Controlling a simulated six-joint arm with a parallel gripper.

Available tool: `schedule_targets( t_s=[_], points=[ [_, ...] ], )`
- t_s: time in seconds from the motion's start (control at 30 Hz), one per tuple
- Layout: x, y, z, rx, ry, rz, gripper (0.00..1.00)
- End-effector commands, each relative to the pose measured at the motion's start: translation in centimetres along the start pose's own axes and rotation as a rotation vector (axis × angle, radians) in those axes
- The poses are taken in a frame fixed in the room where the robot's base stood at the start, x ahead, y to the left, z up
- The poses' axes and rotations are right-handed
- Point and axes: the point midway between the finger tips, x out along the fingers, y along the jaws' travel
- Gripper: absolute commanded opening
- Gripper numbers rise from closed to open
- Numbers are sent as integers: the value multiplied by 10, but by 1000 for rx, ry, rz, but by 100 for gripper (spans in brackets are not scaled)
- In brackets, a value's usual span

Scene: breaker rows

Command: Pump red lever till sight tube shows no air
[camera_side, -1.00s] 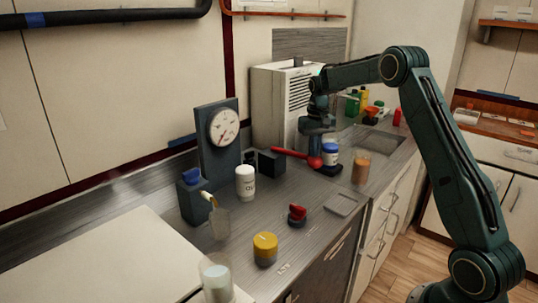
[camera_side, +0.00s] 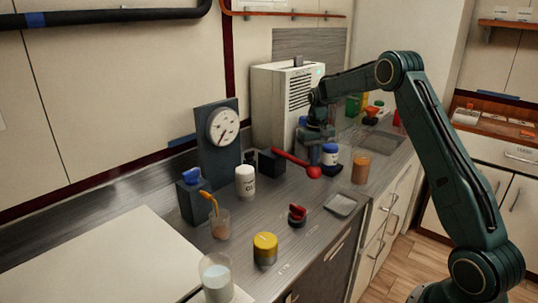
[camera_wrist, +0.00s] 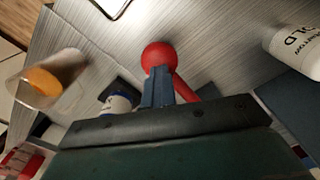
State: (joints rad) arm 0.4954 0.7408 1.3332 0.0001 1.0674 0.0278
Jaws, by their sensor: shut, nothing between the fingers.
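The red lever (camera_side: 292,160) slopes from a dark pivot block (camera_side: 271,162) down to its round knob (camera_side: 314,172). In the wrist view the knob (camera_wrist: 158,55) is just beyond my fingertips, with the arm of the lever running behind them. My gripper (camera_side: 315,158) is shut and empty, close to the knob; I cannot tell whether it touches. The fingers also show in the wrist view (camera_wrist: 157,88). An orange tube (camera_side: 212,203) stands in a clear cup (camera_side: 220,226) beside a dark block with a blue knob (camera_side: 192,195). I cannot tell which part is the sight tube, or see air.
A dial gauge (camera_side: 222,127) stands on a dark panel at the back. A white bottle (camera_side: 245,183), a blue-capped jar (camera_side: 330,155), an orange-filled glass (camera_side: 361,169), a yellow-topped jar (camera_side: 265,249) and a red-topped item (camera_side: 297,215) surround the lever. Clear counter lies in front of it.

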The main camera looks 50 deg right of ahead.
Motion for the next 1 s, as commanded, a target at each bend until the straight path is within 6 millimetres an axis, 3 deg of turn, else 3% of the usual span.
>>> schedule_targets(
  t_s=[0.47,1.0],
  points=[
    [2,-1,-1,-2,2,-1,0],
    [-30,-1,0,-2,1,0,0]
  ],
)
